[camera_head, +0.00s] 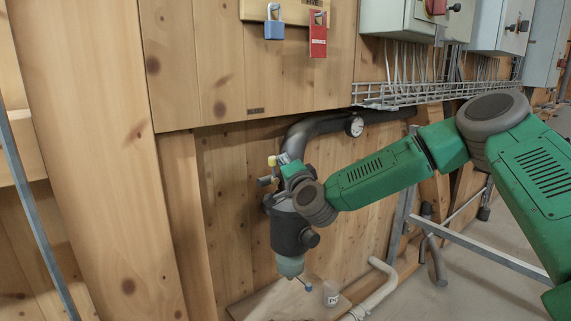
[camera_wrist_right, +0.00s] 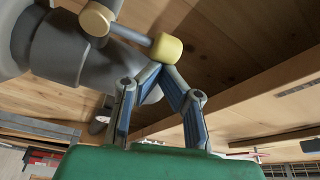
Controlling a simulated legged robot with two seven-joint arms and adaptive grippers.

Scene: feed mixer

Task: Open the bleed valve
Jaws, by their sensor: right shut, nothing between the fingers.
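The bleed valve appears to be the small fitting with a yellow end knob (camera_head: 271,160) on the dark grey pipe assembly, low on the wooden wall. In the right wrist view, the yellow knob (camera_wrist_right: 168,47) sits at the end of a thin bar from a brass-coloured round part (camera_wrist_right: 96,18). My right gripper (camera_head: 283,159) is at the fitting, partly hidden by its own wrist. In the wrist view its blue-grey fingers (camera_wrist_right: 160,68) come together just below the yellow knob, with nothing between them. I cannot tell whether they touch it. My left gripper is out of view.
A dark pipe (camera_head: 325,124) with a round gauge (camera_head: 354,126) runs along the wall above my right arm. A small white container (camera_head: 331,293) stands on the wooden board below.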

